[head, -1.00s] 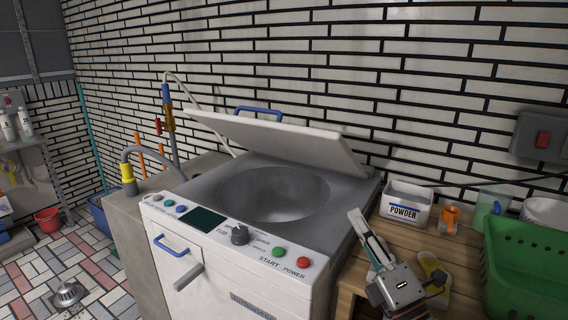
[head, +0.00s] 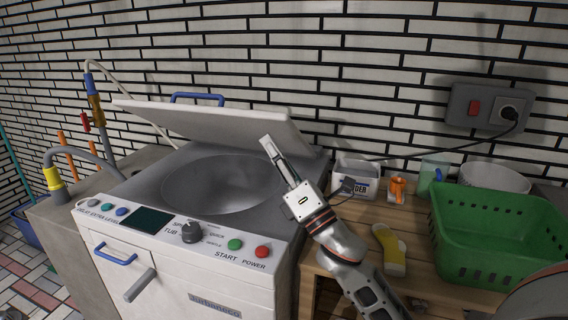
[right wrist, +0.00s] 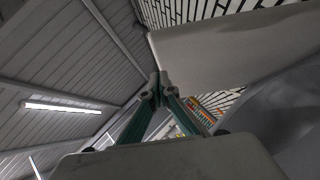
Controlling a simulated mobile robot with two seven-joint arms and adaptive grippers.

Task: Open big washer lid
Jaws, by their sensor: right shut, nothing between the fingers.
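The big washer (head: 190,265) is a white top-loader with a front control panel and a grey tub opening (head: 218,184). Its white lid (head: 215,125) is partly raised and tilted, with a blue handle (head: 197,98) at its far edge. My right gripper (head: 267,142) is shut and empty, pointing up near the right end of the lid. In the right wrist view the closed fingertips (right wrist: 158,88) show beside the pale lid (right wrist: 235,48). I cannot tell whether they touch it. My left gripper is not in view.
A wooden table (head: 345,225) right of the washer holds a white powder box (head: 354,172), an orange cup (head: 397,188), a yellow item (head: 390,250) and a green basket (head: 490,240). A hose with a yellow fitting (head: 53,178) stands at left. The brick wall is close behind the lid.

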